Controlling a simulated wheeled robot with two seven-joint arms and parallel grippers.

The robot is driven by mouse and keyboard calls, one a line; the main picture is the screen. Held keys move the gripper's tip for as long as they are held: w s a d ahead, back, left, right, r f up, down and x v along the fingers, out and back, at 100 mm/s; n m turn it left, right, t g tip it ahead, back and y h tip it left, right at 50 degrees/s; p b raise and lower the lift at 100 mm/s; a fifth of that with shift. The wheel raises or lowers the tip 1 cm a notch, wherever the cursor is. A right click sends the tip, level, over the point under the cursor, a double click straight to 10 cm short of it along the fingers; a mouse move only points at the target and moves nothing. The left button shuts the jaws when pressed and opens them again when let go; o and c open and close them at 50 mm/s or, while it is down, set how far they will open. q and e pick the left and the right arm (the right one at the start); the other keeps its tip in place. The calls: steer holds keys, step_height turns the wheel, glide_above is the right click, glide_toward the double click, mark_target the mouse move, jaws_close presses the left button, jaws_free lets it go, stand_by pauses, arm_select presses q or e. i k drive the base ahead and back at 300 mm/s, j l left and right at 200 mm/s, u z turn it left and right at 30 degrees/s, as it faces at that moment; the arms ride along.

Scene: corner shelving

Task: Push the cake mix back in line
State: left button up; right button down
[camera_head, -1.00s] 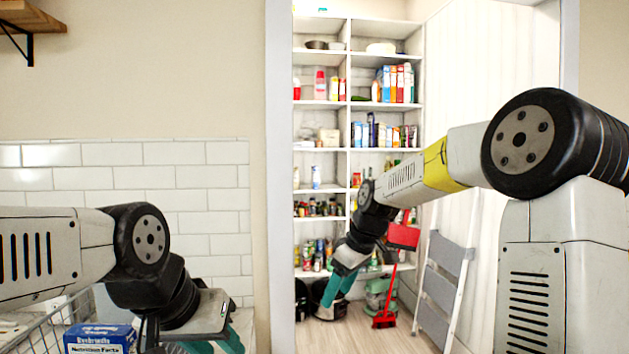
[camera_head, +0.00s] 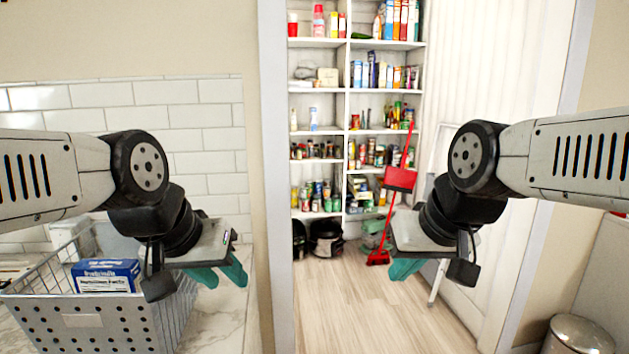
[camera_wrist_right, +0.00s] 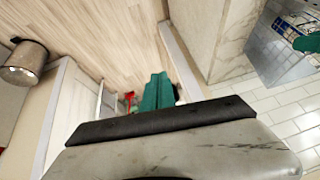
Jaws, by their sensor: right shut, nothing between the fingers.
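Several upright boxes stand on the pantry shelves in the head view: a row (camera_head: 396,20) at the upper right and a row (camera_head: 378,74) one shelf lower. The labels are too small to read, so I cannot tell which is the cake mix. My left gripper (camera_head: 218,274) is open and empty, in front of the counter at the left. My right gripper (camera_head: 405,268) is shut and empty in front of the pantry opening, well apart from the shelves. Its closed teal fingers (camera_wrist_right: 158,92) also show in the right wrist view.
A wire basket (camera_head: 83,322) holding a blue box (camera_head: 106,276) stands on the left counter. A red broom and dustpan (camera_head: 399,180) and a ladder lean at the pantry's right. A metal bin (camera_head: 577,335) is lower right.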

mark_target(313, 110)
steer(key=l, duration=0.45)
steer(key=i+l, duration=0.15)
steer(key=l, duration=0.8)
steer(key=i+l+u, duration=0.1)
steer(key=i+l, duration=0.8)
steer(key=i, duration=0.5)
steer(key=i+l, duration=0.1)
steer(key=i, duration=0.45)
steer(key=i+l+u, duration=0.1)
steer(key=i, duration=0.5)
steer(key=i+j, duration=0.45)
steer(key=i, duration=0.15)
steer(key=i+j, duration=0.45)
steer(key=i, duration=0.15)
steer(key=i+j, duration=0.5)
steer(key=i+u, duration=0.05)
steer(key=i, duration=0.05)
